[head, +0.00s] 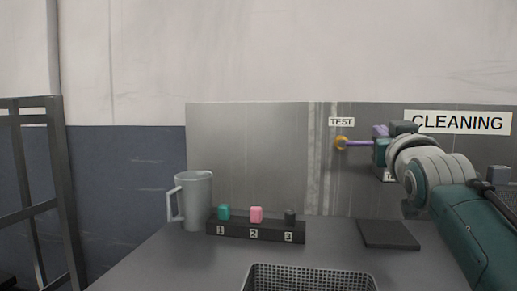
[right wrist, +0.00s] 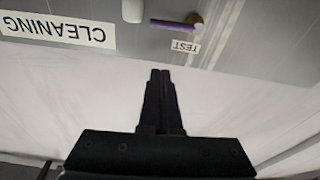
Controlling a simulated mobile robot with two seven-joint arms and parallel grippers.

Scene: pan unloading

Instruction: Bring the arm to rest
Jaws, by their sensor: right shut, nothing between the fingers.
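My right arm comes in from the right in the head view, raised in front of the back panel. Its dark right gripper (head: 403,128) is up by the CLEANING sign, seen nearly end-on. In the right wrist view the two black fingers of the right gripper (right wrist: 161,74) are pressed together with nothing between them. My left gripper is in neither view.
On the table are a grey jug (head: 194,200), a numbered block holder (head: 255,230), a dark pad (head: 389,234) and a mesh basket (head: 310,272).

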